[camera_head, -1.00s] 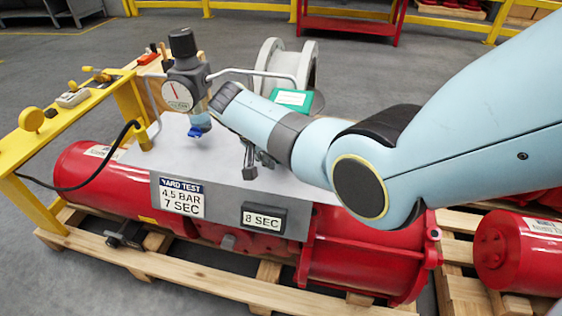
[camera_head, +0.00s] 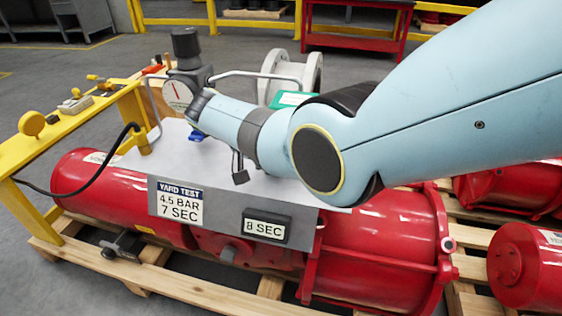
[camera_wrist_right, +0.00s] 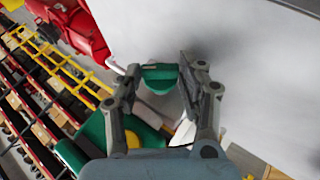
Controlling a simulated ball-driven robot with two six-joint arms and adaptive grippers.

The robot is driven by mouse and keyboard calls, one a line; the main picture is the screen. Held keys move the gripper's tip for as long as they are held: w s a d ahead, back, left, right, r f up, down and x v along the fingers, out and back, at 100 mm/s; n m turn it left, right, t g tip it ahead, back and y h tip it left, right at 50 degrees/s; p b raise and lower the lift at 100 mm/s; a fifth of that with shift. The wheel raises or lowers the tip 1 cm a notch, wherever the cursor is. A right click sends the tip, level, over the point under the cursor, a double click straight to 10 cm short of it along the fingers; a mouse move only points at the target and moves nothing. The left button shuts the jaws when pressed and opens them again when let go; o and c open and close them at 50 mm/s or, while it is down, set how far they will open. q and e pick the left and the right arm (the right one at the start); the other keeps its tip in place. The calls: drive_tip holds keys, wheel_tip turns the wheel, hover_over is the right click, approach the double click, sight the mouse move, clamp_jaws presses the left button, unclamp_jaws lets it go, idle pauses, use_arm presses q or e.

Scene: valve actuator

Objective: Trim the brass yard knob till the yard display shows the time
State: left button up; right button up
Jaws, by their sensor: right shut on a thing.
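The yard display (camera_head: 265,226) on the grey panel's front edge reads 8 SEC. The yard test card (camera_head: 180,203) beside it reads 4.5 BAR, 7 SEC. My right gripper (camera_head: 240,170) is partly hidden under my arm, low over the panel's top. My left gripper is not in view.
A pressure gauge (camera_head: 177,94) with a dark regulator knob (camera_head: 186,47) and bent pipes stands close to my wrist. A yellow bench frame (camera_head: 70,112) is at the left. A red actuator cylinder (camera_head: 365,250) lies under the panel on a wooden pallet (camera_head: 180,290).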

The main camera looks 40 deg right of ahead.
drive_tip(key=o, duration=1.2)
drive_tip(key=shift+c, duration=0.2)
drive_tip(key=v, duration=1.2)
drive_tip(key=shift+c, duration=0.2)
